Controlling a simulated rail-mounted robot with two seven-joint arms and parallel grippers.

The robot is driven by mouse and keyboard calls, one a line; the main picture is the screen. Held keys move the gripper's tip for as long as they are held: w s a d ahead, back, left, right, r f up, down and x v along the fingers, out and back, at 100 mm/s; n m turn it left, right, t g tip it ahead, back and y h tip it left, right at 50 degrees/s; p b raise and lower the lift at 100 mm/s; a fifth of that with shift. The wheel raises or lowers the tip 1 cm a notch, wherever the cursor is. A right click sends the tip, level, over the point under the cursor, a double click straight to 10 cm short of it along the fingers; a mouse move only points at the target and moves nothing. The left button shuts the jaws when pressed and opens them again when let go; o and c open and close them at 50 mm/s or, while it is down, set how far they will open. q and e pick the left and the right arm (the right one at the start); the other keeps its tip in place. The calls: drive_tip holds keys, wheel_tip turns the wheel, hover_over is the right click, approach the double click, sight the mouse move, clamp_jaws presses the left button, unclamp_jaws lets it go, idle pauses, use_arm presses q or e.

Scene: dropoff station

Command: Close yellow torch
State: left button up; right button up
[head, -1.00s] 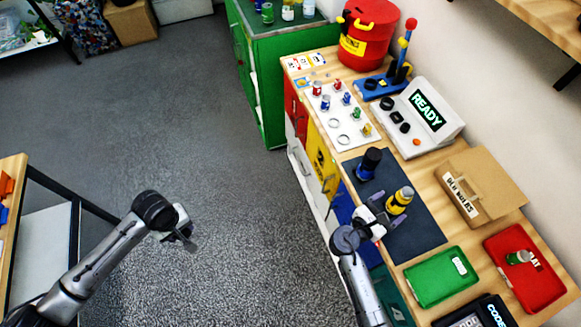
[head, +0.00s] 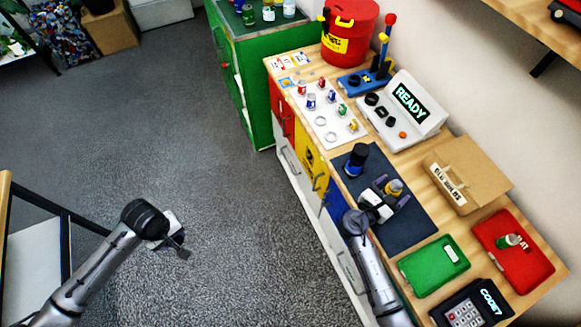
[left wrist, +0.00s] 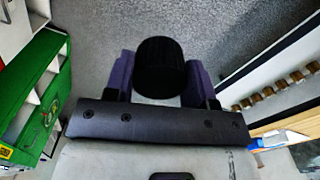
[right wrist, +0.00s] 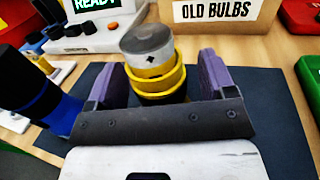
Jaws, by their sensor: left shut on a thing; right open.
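The yellow torch (head: 395,187) stands upright on the dark mat (head: 405,230). In the right wrist view its yellow ringed body (right wrist: 160,80) has a grey round top. My right gripper (head: 389,194) is open, with one finger on each side of the torch; I cannot tell whether they touch it. Its lower part is hidden behind the gripper. My left gripper (head: 180,248) is out over the floor, shut on a black round cap (left wrist: 160,66), which shows between its fingers in the left wrist view.
A blue-and-black torch (head: 356,160) stands on the mat, left of the yellow one. A green tray (head: 415,285), red tray (head: 540,275) and cardboard OLD BULBS box (head: 480,170) are nearby. A READY display (head: 412,105) stands behind. The floor around my left gripper is clear.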

drive_tip(key=shift+w+d, duration=0.35)
drive_tip(key=shift+d, duration=0.1)
